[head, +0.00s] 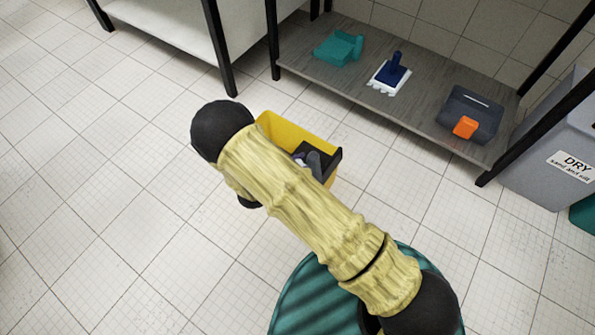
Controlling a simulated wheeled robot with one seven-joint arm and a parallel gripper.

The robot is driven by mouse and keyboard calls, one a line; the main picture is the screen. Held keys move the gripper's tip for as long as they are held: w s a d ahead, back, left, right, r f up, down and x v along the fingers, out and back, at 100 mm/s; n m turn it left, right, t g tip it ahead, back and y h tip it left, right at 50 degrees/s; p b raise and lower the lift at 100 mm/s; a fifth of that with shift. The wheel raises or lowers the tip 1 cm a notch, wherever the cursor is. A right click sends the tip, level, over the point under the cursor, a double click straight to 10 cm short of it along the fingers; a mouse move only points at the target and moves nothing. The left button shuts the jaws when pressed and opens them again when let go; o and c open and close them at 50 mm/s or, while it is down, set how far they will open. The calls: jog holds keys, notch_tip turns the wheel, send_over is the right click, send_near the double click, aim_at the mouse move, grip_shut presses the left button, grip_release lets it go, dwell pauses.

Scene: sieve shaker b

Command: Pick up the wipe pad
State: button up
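A white pad with a blue block and upright handle (390,76) lies on the grey lower shelf; it may be the wipe pad, but I cannot tell for sure. A yellow bin (291,132) stands on the floor, partly hidden behind my arm. Small dark and pale items (314,163) show inside it, too covered to name. My arm, in a yellowish sleeve with black joints, reaches across the middle towards the upper left. My gripper does not show; it is out of sight behind or below the arm.
A teal dustpan-like item (339,48) and a dark tray (470,113) with an orange block (466,127) share the grey shelf (425,103). A grey DRY bin (553,160) stands right. A white table (180,22) is at upper left. The left floor is clear.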

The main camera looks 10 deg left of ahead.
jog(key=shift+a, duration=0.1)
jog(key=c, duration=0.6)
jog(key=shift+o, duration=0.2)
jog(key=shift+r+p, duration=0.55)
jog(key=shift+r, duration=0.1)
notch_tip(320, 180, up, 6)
jog(key=p, duration=0.5)
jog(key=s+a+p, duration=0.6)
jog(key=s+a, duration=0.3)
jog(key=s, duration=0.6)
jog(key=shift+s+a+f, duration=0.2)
